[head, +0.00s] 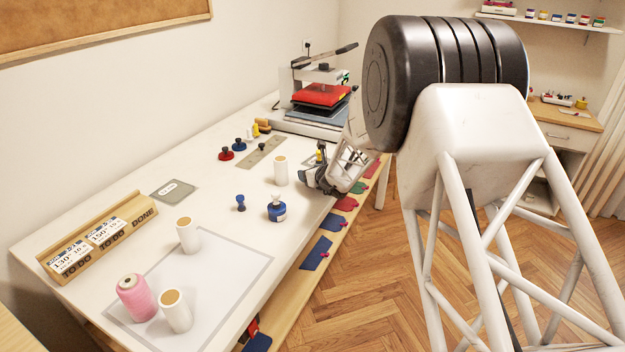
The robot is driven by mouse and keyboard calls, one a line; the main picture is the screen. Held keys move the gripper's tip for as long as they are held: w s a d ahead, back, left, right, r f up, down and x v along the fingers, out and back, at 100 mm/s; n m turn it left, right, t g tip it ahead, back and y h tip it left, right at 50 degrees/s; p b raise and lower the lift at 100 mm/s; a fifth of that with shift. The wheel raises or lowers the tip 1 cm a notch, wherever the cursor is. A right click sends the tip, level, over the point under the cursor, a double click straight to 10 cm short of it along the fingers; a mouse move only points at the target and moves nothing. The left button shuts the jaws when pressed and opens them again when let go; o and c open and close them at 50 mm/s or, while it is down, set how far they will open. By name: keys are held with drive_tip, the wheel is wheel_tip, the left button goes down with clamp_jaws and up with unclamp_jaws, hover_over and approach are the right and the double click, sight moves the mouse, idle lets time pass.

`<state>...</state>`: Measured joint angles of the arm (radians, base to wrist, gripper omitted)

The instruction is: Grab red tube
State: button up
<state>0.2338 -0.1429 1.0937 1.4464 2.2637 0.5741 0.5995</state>
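A pink thread spool (137,298), the reddish tube-shaped thing I can make out, stands upright at the near left of the white table (110,210), inside a grey-outlined rectangle. A white tube (176,312) stands close at its right, and another white tube (188,237) stands behind it. A third white tube (281,171) stands near my gripper. My gripper (308,178) is low over the right edge of the table, far from the pink spool. It is small and partly hidden by its own body, so its opening and any contents do not show clearly.
Blue stamps (277,208) and a red-based stamp (225,153) stand mid-table. A wooden holder with labels (90,250) lies along the left. A heat press with a red plate (322,95) stands at the back. Coloured pieces lie on a shelf below the right edge.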

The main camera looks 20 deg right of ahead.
drive_tip(key=shift+c, duration=0.3)
drive_tip(key=c, duration=0.9)
drive_tip(key=shift+r, duration=0.15)
drive_tip(key=shift+r, duration=0.8)
drive_tip(key=shift+s+r, duration=0.2)
drive_tip(key=shift+r, duration=0.7)
drive_tip(key=s, duration=0.5)
drive_tip(key=s+a+r, duration=0.1)
drive_tip(key=s, duration=0.4)
drive_tip(key=s+a, duration=0.1)
drive_tip(key=s, duration=0.4)
drive_tip(key=shift+s+a+r, duration=0.15)
drive_tip(key=shift+s+r, duration=0.05)
drive_tip(key=shift+s, duration=0.05)
